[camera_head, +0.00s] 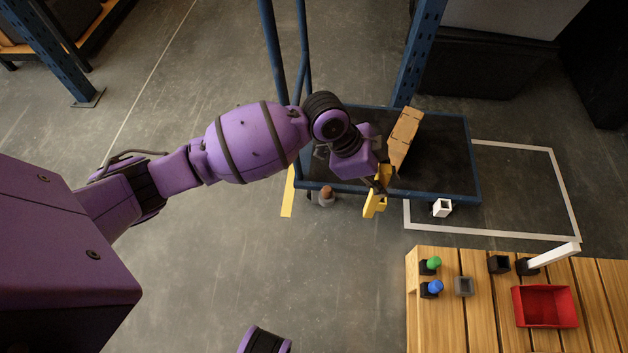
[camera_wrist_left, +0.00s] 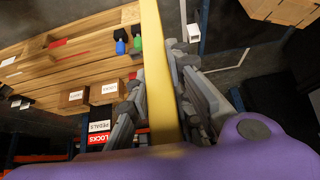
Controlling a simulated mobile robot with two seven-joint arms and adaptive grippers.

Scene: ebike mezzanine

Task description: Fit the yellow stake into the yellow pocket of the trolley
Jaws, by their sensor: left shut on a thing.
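My left gripper (camera_head: 378,186) reaches over the front edge of the blue-framed trolley (camera_head: 466,150) with its dark deck. It is shut on the yellow stake, a long square bar that runs between the fingers in the left wrist view (camera_wrist_left: 160,70). In the head view yellow (camera_head: 375,205) shows just below the fingertips at the trolley's front edge. I cannot tell there where the stake ends and the yellow pocket begins, nor whether the stake is inside the pocket. My right gripper is out of view.
A brown box (camera_head: 403,138) stands on the deck close to my wrist. A white pocket (camera_head: 442,208) sits on the trolley's front edge. The wooden table (camera_head: 480,335) at lower right holds a red bin (camera_head: 545,306), a white stake (camera_head: 553,256) and small coloured parts.

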